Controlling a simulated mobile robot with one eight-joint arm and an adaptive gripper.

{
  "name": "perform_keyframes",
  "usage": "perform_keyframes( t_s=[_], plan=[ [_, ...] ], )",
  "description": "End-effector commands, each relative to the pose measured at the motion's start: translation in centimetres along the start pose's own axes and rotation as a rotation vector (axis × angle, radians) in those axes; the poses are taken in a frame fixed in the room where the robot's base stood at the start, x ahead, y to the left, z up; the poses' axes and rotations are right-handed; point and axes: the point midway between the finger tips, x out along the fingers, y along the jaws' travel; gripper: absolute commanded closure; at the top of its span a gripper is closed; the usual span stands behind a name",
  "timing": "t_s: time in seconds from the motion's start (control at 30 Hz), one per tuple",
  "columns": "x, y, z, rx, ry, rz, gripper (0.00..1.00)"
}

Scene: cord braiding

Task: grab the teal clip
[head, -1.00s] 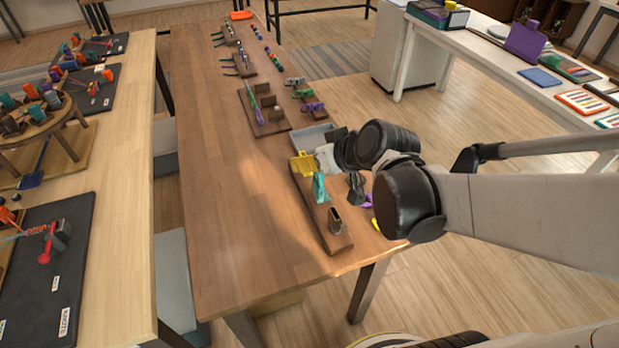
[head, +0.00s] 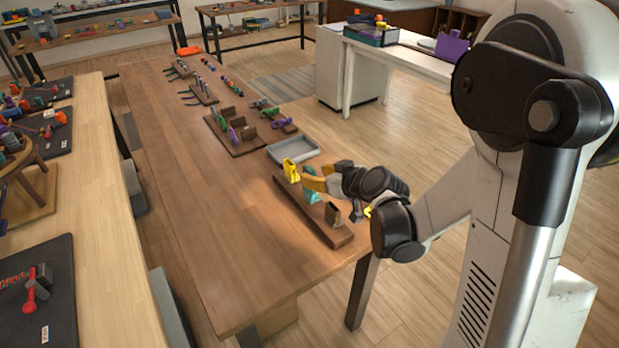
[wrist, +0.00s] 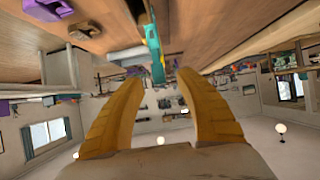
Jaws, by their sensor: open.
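The teal clip (head: 311,197) stands on a brown wooden board (head: 318,226) near the right edge of the long table. It also shows in the wrist view (wrist: 154,50), just beyond and between the tips of my open yellow fingers. My gripper (wrist: 155,76) is open and empty, and it also shows beside the clip in the head view (head: 313,181). A yellow clip (head: 291,170) stands at the far end of the board. My gripper partly hides the teal clip in the head view.
A grey tray (head: 292,148) lies on the table beyond the board. A brown block (head: 332,214) stands at the board's near end. Another board (head: 236,138) with clips lies farther back. The table's left part is clear.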

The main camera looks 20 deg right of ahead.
Motion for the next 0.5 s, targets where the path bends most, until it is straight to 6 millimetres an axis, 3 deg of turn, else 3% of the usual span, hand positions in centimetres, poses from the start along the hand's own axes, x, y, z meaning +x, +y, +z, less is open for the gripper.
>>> perform_keyframes(
  t_s=[0.23,0.5],
  plan=[
    [4.0,0.1,0.1,-0.002,0.000,-0.001,0.58],
    [4.5,0.2,-0.2,-0.001,0.000,0.001,0.58]
  ],
)
